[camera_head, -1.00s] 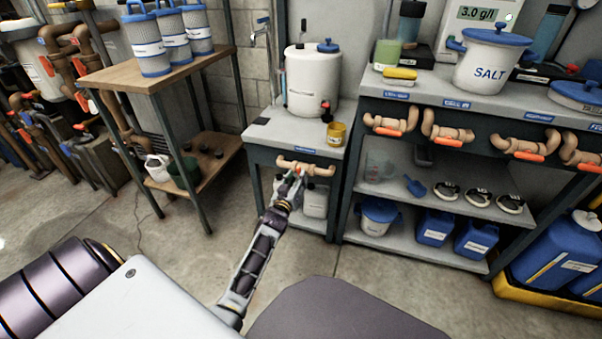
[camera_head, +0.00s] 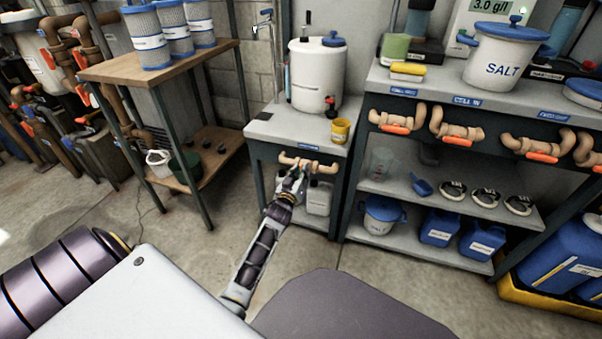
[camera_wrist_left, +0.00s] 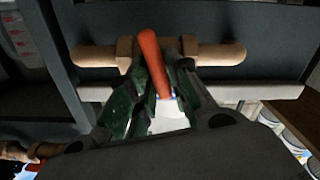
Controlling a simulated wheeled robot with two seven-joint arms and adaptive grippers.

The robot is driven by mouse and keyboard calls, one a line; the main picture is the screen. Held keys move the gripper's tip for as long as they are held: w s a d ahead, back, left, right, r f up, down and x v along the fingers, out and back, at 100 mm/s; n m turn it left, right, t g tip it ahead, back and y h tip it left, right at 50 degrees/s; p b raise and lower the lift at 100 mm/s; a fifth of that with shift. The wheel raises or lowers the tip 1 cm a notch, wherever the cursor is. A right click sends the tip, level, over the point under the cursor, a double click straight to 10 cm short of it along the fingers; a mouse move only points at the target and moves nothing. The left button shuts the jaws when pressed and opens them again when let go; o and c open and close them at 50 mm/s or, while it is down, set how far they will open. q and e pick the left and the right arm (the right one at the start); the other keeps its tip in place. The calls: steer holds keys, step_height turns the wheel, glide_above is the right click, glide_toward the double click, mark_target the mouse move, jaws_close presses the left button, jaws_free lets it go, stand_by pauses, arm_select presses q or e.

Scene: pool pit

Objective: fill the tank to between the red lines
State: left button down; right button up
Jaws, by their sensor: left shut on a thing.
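The white tank (camera_head: 315,75) with a blue cap and a red-and-black tap stands on a grey stand (camera_head: 265,131). No red lines can be made out on it. A tan pipe valve (camera_head: 318,166) is on the stand's front. In the left wrist view the valve (camera_wrist_left: 218,54) has an orange-red lever (camera_wrist_left: 152,58). My left gripper (camera_head: 296,178) is at this valve, shut on the lever between its dark green fingers (camera_wrist_left: 158,103). The gripper mostly hides the lever in the head view. My right gripper is not in view.
A yellow cup (camera_head: 340,130) stands by the tank's tap. The salt bench (camera_head: 420,84) at right carries a row of similar valves (camera_head: 456,131). A wooden table (camera_head: 110,68) with filter cartridges stands at left. In the left wrist view, a pale container (camera_wrist_left: 18,35) bears red marks.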

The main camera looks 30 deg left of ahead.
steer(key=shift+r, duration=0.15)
arm_select(q)
steer(key=shift+d+m+p, duration=0.2)
steer(key=shift+m+p, duration=1.5)
steer(key=shift+p, duration=0.2)
steer(key=c, duration=1.5)
jaws_free()
steer(key=shift+o, duration=0.3)
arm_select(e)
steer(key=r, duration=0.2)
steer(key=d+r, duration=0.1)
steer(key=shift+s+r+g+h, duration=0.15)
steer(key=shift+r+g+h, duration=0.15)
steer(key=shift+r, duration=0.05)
